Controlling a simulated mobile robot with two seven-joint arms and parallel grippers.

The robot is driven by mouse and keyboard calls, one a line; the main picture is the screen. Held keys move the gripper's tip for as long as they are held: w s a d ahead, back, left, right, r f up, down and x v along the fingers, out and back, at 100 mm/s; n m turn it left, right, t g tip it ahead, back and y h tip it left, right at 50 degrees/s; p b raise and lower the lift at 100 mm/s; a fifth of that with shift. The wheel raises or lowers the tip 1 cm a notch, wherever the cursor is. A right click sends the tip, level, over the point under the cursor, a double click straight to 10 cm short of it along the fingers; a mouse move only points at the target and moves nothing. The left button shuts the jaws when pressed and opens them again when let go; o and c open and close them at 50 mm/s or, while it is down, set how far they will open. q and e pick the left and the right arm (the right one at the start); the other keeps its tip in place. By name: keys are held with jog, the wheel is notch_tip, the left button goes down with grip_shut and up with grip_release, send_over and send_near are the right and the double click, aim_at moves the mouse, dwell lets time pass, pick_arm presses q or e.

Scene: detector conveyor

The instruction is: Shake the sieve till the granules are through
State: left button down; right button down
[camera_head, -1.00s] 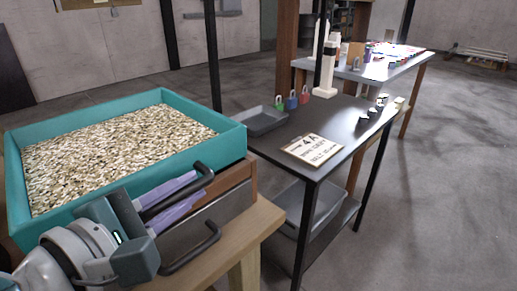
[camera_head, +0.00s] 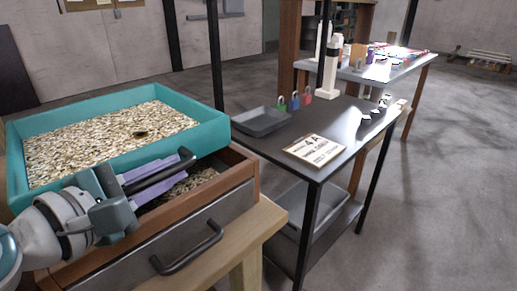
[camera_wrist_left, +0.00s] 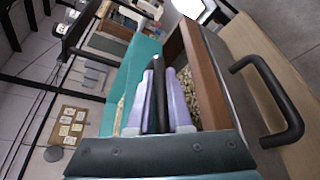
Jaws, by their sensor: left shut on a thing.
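The sieve (camera_head: 205,135) is a teal, square-framed tray holding pale, seed-like granules (camera_head: 95,135). A dark spot (camera_head: 140,134) shows among them. My left gripper (camera_head: 158,175) has its lilac fingers shut on the sieve's black handle (camera_head: 170,172), at the near side. The left wrist view shows the handle (camera_wrist_left: 159,92) between the fingers. The sieve sits over a wooden box (camera_head: 240,175), shifted toward the far left, so the box's near right part is uncovered. Granules (camera_head: 190,182) lie inside the box; they also show in the left wrist view (camera_wrist_left: 190,95). My right gripper is out of view.
The box has a grey front with a black handle (camera_head: 188,248) and stands on a light wooden table (camera_head: 265,222). To the right, a dark table (camera_head: 345,125) carries a grey tray (camera_head: 262,121), small coloured padlocks (camera_head: 294,101) and a "4A" sign (camera_head: 314,150).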

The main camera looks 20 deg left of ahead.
pick_arm(q)
jog(key=shift+w+a, duration=0.15)
jog(key=shift+a, duration=0.25)
jog(key=shift+f, duration=0.1)
jog(key=c, duration=0.8)
grip_release()
jog(key=shift+c, duration=0.2)
jog(key=b+v, duration=0.1)
jog(key=v, duration=0.7)
jog(key=shift+s, duration=0.25)
jog(key=shift+s+a+r+b, duration=0.1)
jog(key=shift+s+r+b, duration=0.25)
jog(key=shift+s, duration=0.3)
